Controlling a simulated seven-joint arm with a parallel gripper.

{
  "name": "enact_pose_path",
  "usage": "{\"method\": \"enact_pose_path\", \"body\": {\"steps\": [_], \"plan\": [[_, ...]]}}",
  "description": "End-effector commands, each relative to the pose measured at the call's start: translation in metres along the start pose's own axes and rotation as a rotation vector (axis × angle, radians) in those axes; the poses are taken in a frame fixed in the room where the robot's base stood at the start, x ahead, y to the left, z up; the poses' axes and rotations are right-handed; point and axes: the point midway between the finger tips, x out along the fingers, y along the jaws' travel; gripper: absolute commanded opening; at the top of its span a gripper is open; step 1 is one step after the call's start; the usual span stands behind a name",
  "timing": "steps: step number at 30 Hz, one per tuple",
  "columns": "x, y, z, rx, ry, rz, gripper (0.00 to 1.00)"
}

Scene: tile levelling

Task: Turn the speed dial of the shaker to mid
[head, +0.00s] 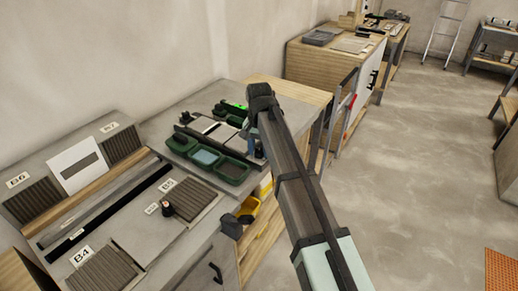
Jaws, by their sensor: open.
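No speed dial can be made out in the head view. A dark device with a small bright green light (238,106) stands at the back of the bench, partly behind my arm; I cannot tell if it is the shaker. My gripper (257,151) points down at the right end of the dark green trays, near the bench's right edge. It is open, small in the picture and largely hidden by my own arm. I cannot tell whether it touches anything.
Dark green compartment trays (205,157) lie left of my gripper. A white card with a grey slot (76,166) leans among ribbed grey pads at left. A small dark knob-like piece (167,209) stands by label B5. A yellow bin (249,207) sits below the bench edge.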

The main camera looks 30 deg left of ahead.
Motion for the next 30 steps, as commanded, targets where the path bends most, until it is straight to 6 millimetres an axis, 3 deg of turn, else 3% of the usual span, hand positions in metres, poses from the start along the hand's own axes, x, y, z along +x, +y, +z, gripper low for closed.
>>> {"method": "enact_pose_path", "body": {"steps": [7,20,30], "plan": [[0.0004,0.0,0.0,0.0,0.0,0.0,0.44],[0.0002,-0.0001,0.0,0.0,0.0,0.0,0.02],[0.0001,-0.0002,-0.0002,-0.053,-0.001,0.0,0.02]]}}
